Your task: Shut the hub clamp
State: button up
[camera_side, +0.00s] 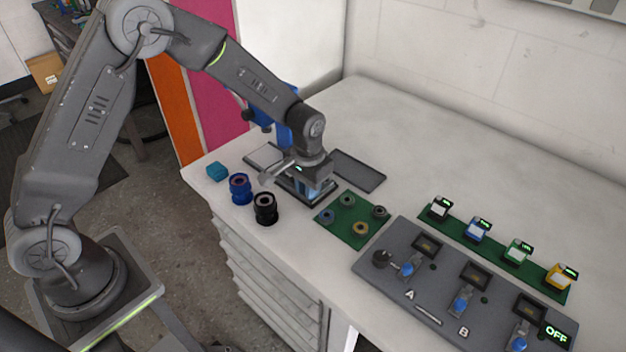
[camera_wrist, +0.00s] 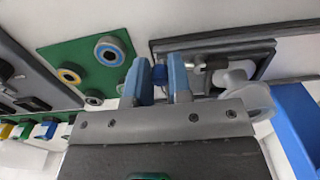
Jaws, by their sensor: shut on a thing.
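The hub clamp (camera_wrist: 204,61) sits on a dark base plate (camera_wrist: 255,57) in the wrist view; its metal part reaches toward a small blue piece (camera_wrist: 159,73), which looks like its handle. My gripper (camera_wrist: 156,65) has its two blue fingers on either side of that blue piece, shut on it. In the side view my gripper (camera_side: 315,190) is low over the base plate (camera_side: 295,188) and hides most of the clamp. A pale grey round part (camera_wrist: 235,80) is beside the fingers in the wrist view. The clamp's exact angle is hidden.
A blue upright machine (camera_side: 288,125) stands behind my wrist. Blue (camera_side: 240,188) and black (camera_side: 265,208) spools stand near the table's front edge. A green mat (camera_side: 345,232) with several rings and a grey panel (camera_side: 400,285) lie to the right. A flat dark tray (camera_side: 358,170) lies behind.

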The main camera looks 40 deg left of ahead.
jog(key=shift+s+f, duration=0.2)
jog(key=shift+s, duration=0.1)
jog(key=shift+s+a, duration=0.35)
jog(key=shift+s, duration=0.2)
jog(key=shift+s+a, duration=0.3)
jog(key=o, duration=0.7)
jog(key=shift+w+r, duration=0.2)
jog(key=shift+r, duration=3.7)
